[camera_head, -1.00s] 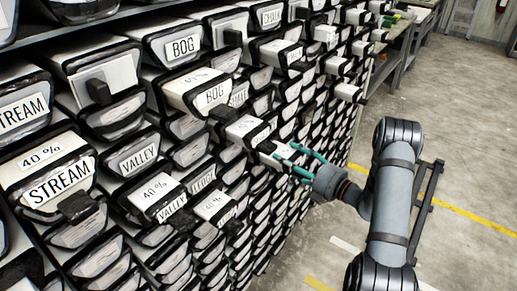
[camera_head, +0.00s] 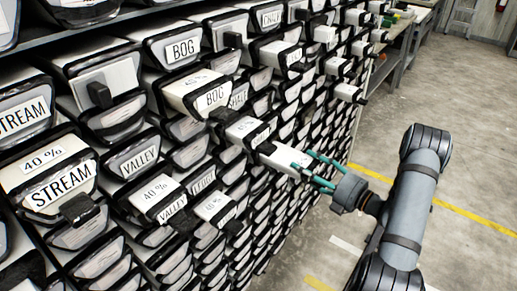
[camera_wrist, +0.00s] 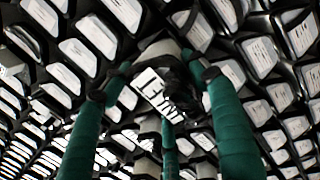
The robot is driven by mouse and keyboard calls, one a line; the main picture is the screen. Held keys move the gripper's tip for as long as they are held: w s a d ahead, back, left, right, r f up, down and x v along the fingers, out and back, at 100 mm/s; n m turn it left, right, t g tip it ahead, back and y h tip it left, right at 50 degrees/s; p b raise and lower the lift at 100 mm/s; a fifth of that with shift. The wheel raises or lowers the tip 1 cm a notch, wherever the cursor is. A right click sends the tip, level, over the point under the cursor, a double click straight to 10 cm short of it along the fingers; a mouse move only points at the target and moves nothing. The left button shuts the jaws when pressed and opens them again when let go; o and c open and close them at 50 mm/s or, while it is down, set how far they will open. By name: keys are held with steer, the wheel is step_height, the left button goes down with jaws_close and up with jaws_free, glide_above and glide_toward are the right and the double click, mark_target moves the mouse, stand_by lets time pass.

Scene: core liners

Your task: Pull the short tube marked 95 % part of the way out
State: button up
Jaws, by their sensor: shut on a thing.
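My gripper (camera_head: 309,164) has green fingers and is shut on a short tube (camera_head: 284,157) with a white top and dark rim. The tube sticks out of the rack, farther than its neighbours. Its percent marking is not readable. In the wrist view, my gripper (camera_wrist: 160,85) has its green fingers around the tube's front end. The tube's white front label (camera_wrist: 155,92) with dark letters shows between them, tilted and partly covered. The inner end of the tube is hidden in the rack.
The rack is full of similar tubes. The concrete floor (camera_head: 450,120) to the right is clear.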

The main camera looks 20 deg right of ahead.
steer(key=shift+s+d, duration=0.2)
steer(key=shift+s, duration=0.1)
steer(key=o, duration=2)
steer(key=shift+c, duration=0.2)
steer(key=shift+o, duration=0.3)
steer(key=shift+f, duration=0.1)
steer(key=shift+s, duration=0.1)
steer(key=v, duration=1.1)
steer(key=shift+s+d, duration=0.25)
steer(key=shift+s, duration=0.1)
